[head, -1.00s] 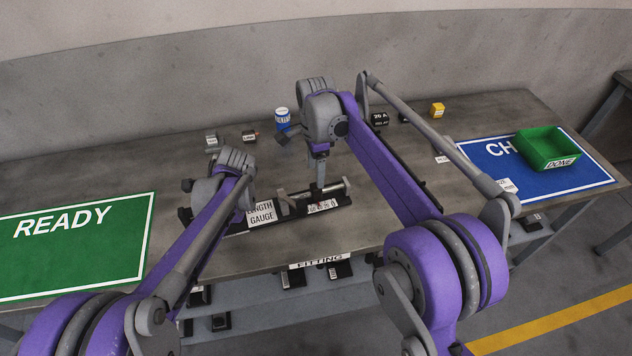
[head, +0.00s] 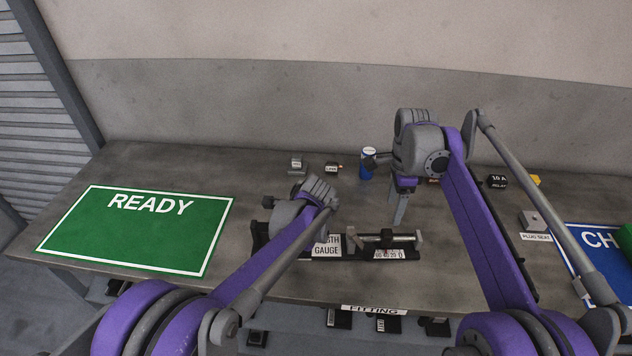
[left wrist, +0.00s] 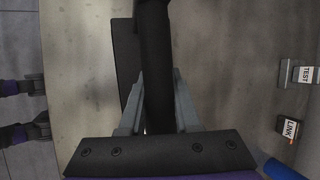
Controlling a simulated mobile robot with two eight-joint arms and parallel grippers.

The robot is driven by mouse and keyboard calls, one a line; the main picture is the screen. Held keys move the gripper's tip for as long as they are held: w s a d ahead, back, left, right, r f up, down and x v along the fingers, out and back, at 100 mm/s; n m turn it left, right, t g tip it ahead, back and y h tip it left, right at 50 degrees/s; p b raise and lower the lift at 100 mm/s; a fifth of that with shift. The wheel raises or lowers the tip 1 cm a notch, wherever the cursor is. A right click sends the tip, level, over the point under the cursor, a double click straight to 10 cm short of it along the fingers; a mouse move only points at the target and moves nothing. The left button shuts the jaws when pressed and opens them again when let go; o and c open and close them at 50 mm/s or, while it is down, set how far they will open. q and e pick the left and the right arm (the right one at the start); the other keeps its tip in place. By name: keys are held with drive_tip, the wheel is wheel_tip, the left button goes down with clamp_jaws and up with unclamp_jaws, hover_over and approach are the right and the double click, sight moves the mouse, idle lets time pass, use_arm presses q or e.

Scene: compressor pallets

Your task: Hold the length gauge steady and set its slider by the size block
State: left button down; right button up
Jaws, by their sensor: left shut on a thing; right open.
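The length gauge lies on the grey bench; its white name label (head: 327,247) is partly covered by my left arm. Its bar with the slider (head: 387,238) runs above a numbered scale strip (head: 388,254). My left gripper is hidden behind my arm in the head view. In the left wrist view, my left gripper (left wrist: 158,110) is shut on a dark upright part of the gauge. My right gripper (head: 398,212) is open and empty, pointing down just above and behind the gauge bar. I cannot tell which piece is the size block.
Behind the gauge stand a TEST block (head: 297,165), a LINK block (head: 333,168) and a blue can (head: 368,163). A relay block (head: 497,181) and plug seat (head: 534,220) are to the right. A green READY mat (head: 140,232) lies bare at left.

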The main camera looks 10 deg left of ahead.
use_arm(q)
drive_tip(key=c, duration=0.5)
unclamp_jaws()
drive_tip(key=shift+c, duration=0.2)
drive_tip(key=v, duration=1.2)
